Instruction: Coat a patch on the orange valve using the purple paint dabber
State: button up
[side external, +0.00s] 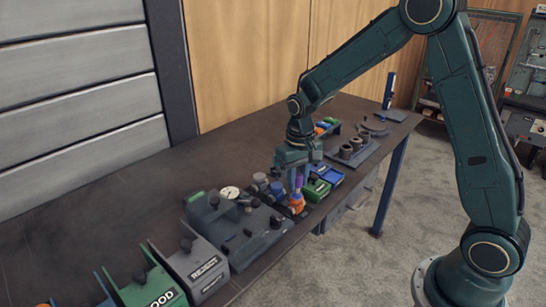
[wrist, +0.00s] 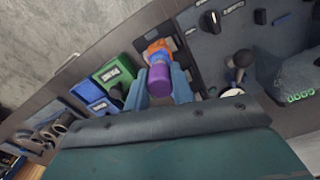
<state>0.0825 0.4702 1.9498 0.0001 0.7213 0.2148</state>
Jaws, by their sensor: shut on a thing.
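The purple paint dabber (wrist: 159,80) is held between the two blue-grey fingers of my gripper (wrist: 158,88) in the wrist view. In the side view my gripper (side external: 296,172) points down with the purple dabber (side external: 298,183) below it. The orange valve (wrist: 155,47) lies just beyond the dabber's far end in the wrist view. In the side view the orange valve (side external: 297,201) is directly under the dabber. The dabber's tip is hidden, so I cannot tell whether it touches the valve. The coated patch, if any, is too small to see.
Green and blue bins (side external: 316,190) stand close to the right of the valve. A dark grey fixture plate (side external: 240,235) with knobs and a white dial (side external: 230,192) is to the left. REJECT (side external: 200,268) and green bins stand at the near left. The table's back left is clear.

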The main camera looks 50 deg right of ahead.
jog(key=shift+s, duration=0.85)
notch_tip(320, 180, up, 8)
